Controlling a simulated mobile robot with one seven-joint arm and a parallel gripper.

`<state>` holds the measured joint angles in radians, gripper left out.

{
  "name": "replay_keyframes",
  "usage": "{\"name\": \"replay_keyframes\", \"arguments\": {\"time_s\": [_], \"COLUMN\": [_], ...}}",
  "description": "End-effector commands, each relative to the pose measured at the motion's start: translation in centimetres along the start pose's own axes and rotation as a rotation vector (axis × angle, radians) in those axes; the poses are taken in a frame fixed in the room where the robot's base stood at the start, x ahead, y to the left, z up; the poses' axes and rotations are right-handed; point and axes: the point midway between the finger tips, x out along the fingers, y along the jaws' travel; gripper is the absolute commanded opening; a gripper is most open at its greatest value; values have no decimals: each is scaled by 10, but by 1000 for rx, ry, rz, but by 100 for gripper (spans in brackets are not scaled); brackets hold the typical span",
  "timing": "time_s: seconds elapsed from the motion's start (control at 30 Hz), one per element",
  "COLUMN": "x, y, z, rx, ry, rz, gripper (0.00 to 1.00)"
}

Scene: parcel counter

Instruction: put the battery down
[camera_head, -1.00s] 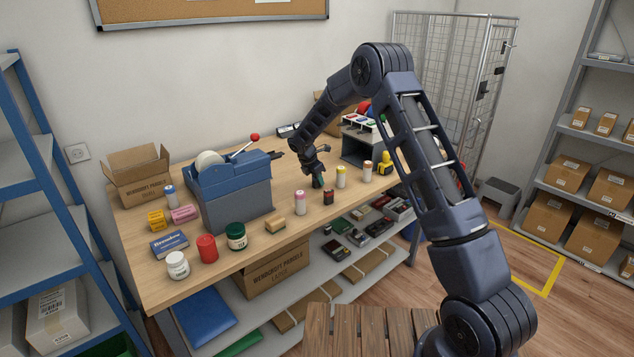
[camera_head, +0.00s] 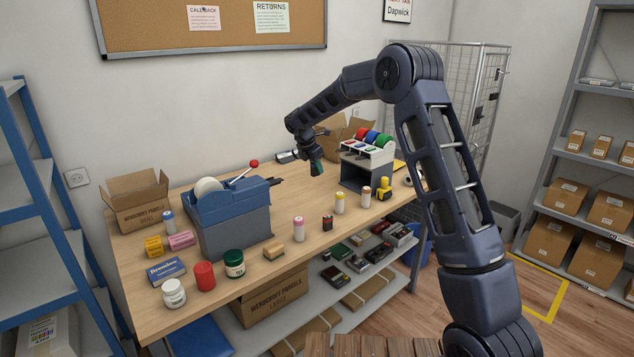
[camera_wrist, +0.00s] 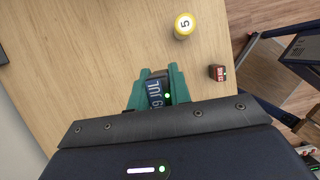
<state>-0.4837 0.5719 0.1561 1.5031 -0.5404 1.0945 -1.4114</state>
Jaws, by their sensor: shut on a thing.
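My gripper (camera_head: 317,168) is raised above the back part of the wooden table (camera_head: 256,308), to the left of the tape dispenser rack. In the head view the held block is too small to make out clearly.
A dark red block (camera_head: 327,222) and a yellow-capped cylinder (camera_head: 340,203) stand on the table near my gripper. A blue tape machine (camera_head: 235,215) is to the left, and a rack with coloured rolls (camera_head: 366,160) to the right.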

Motion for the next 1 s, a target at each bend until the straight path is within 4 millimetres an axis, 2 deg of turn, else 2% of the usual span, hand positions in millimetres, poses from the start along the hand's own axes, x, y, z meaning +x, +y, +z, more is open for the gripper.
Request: {"name": "replay_keyframes", "arguments": {"time_s": [0.1, 0.27, 0.37, 0.6, 0.7, 0.87, 1.0], "x": [-14, -25, -31, -49, -54, -60, -49], "y": [0, 6, 23, 79, 96, 111, 114], "z": [6, 6, -2, -40, -54, -67, -75], "rx": [0, -4, -14, -47, -57, -66, -68], "ry": [-1, 0, -1, -1, -1, 0, 0], "rz": [0, 1, 6, 20, 23, 26, 25], "gripper": [0, 0, 0, 0, 0, 0, 0]}}
